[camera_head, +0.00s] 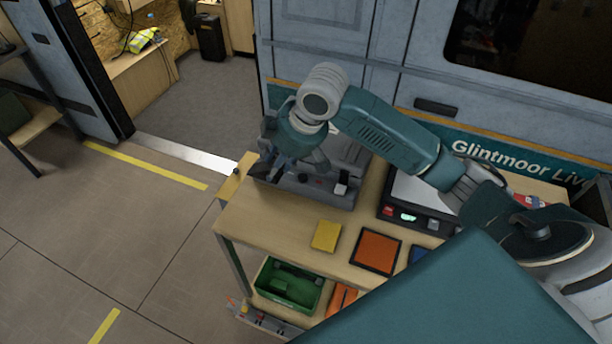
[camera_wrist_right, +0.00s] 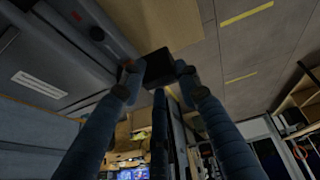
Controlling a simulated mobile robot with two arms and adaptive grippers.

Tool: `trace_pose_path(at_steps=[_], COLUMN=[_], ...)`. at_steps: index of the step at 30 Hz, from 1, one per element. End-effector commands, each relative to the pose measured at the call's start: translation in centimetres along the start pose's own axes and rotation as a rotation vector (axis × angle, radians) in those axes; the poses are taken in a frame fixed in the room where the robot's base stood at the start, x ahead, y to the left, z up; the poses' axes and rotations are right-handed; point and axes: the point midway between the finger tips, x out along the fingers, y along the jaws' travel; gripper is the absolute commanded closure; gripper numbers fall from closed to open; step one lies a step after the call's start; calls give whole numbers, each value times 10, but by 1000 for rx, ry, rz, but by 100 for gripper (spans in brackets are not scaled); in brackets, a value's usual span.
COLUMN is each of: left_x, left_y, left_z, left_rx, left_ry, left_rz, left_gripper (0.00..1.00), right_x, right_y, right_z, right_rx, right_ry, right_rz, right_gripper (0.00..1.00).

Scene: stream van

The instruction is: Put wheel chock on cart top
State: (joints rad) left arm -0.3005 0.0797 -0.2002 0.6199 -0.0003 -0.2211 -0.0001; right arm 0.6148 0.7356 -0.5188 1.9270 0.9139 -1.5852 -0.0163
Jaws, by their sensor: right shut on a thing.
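The cart top (camera_head: 280,240) is a light wooden surface beside the van. My right gripper (camera_head: 287,170) is over its far left end, close to a grey case, and partly covers that case. In the right wrist view my right gripper (camera_wrist_right: 158,78) is shut on a black block (camera_wrist_right: 154,63), which looks like the wheel chock. The block sits between the fingertips. In the head view the block is hard to tell from the dark fingers, and I cannot tell whether it touches the cart top. My left gripper is not in view.
On the cart top are the grey case (camera_head: 333,187), a scale (camera_head: 408,212), a yellow pad (camera_head: 326,236) and an orange pad (camera_head: 377,250). The top's front left part is bare. A green crate (camera_head: 284,291) is on the lower shelf. The van side (camera_head: 350,60) stands behind.

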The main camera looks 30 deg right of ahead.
Motion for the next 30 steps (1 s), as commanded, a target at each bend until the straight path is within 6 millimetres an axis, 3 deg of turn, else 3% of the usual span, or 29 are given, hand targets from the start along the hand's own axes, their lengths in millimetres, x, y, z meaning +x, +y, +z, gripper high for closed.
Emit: trace_pose_path(at_steps=[15, 30], left_x=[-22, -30], left_y=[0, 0], left_z=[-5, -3], left_rx=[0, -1], left_ry=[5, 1], left_rz=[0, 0], left_gripper=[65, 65], right_x=[115, 170], right_y=[-13, -17], right_z=[53, 77], right_rx=[1, -1], right_ry=[-4, -2], right_rz=[-4, -1], right_gripper=[100, 100])
